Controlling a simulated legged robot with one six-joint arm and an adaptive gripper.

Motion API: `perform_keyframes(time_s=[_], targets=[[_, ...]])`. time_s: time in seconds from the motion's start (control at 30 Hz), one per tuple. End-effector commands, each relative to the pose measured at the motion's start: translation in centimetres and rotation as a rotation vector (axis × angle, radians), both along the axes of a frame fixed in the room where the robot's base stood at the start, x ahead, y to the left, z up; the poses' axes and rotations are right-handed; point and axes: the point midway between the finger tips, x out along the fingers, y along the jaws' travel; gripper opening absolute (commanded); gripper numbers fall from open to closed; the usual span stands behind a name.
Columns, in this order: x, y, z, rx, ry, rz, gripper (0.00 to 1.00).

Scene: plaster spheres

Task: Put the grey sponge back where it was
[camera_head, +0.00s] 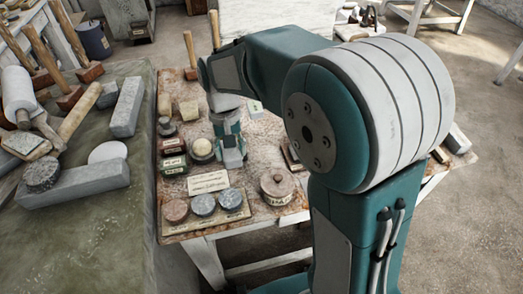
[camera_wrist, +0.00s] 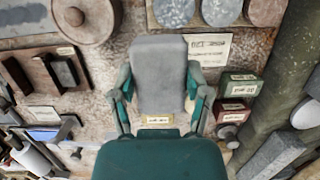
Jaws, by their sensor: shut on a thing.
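The grey sponge (camera_wrist: 160,70) is a flat grey block in the middle of the wrist view. My gripper (camera_wrist: 160,92) is shut on it, with one teal finger against each long side. The sponge hides part of the stained worktable under it, so I cannot tell from the wrist view how high it is held. In the head view my gripper (camera_head: 232,158) points down over the middle of the worktable (camera_head: 245,178). I cannot make out the sponge clearly there. A small pale label (camera_wrist: 157,120) shows just below the sponge in the wrist view.
Labelled boxes (camera_head: 174,165) and a pale ball (camera_head: 202,148) stand left of my gripper. A printed card (camera_head: 208,182) and a tray with three round discs (camera_head: 203,204) lie in front. A lidded pot (camera_head: 277,190) stands front right. Dark wooden blocks (camera_wrist: 48,72) lie left in the wrist view.

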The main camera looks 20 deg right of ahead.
Motion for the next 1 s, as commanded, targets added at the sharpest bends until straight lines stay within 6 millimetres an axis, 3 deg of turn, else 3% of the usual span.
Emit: perform_keyframes(time_s=[0.13, 0.47, 0.6, 0.8, 1.0], targets=[[0.9, -1.0, -0.6, 0.0, 0.001, -0.004, 0.05], [5.5, -6.3, -3.7, 0.0, 0.002, -0.004, 0.05], [7.0, -7.9, -5.9, 0.0, 0.005, -0.003, 0.05], [8.5, -9.6, -8.6, 0.0, 0.002, -0.001, 0.05], [9.1, -10.3, -9.7, 0.0, 0.001, -0.001, 0.05]])
